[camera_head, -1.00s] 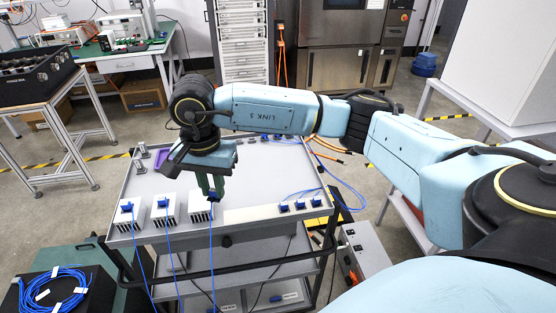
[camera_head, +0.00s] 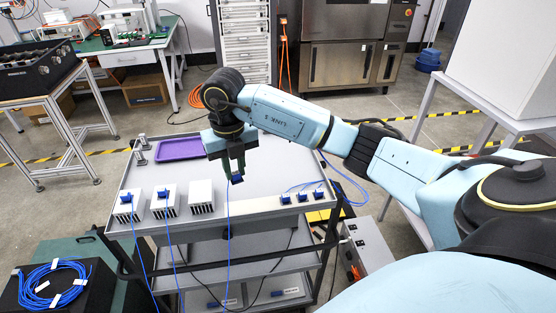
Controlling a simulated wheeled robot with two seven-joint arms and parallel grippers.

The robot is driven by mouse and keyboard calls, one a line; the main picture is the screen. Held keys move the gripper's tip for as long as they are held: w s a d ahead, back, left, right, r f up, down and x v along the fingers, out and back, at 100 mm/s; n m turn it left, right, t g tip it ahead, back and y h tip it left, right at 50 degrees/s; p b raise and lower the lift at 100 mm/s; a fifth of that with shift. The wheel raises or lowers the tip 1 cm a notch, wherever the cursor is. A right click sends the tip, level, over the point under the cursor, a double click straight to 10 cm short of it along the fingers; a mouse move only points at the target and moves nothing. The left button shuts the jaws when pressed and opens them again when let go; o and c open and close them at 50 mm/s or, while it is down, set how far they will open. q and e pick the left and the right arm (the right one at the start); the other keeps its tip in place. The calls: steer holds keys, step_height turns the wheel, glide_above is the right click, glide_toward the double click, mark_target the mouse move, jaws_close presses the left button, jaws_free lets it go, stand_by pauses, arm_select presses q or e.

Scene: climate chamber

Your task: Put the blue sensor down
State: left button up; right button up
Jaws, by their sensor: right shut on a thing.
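My right gripper (camera_head: 233,166) is shut on a blue sensor (camera_head: 237,179), held above the grey cart top to the right of the white finned blocks. A blue cable hangs from this sensor over the cart's front edge. Two other blue sensors sit on the left finned block (camera_head: 126,209) and the middle finned block (camera_head: 163,204). The right finned block (camera_head: 201,199) has a bare top. A purple tray (camera_head: 180,149) lies at the back of the cart, partly behind my gripper. My left gripper is not in view.
The cart top (camera_head: 265,185) is clear to the right of my gripper. A coil of blue cable (camera_head: 50,283) lies on a black box at the lower left.

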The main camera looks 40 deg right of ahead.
mark_target(243, 206)
steer(key=shift+d+f+m, duration=0.15)
steer(key=shift+d+m, duration=0.05)
steer(key=shift+m, duration=0.4)
steer(key=shift+d+f+m, duration=0.15)
steer(key=shift+m, duration=0.45)
steer(key=shift+f+m, duration=0.25)
steer(key=shift+m, duration=0.05)
step_height(243, 206, down, 10)
steer(key=shift+r+b, duration=0.2)
steer(key=shift+b, duration=0.2)
steer(key=shift+f, duration=0.15)
steer(key=o, duration=0.8)
step_height(243, 206, up, 12)
steer(key=shift+r+p, duration=0.2)
steer(key=shift+p, duration=0.15)
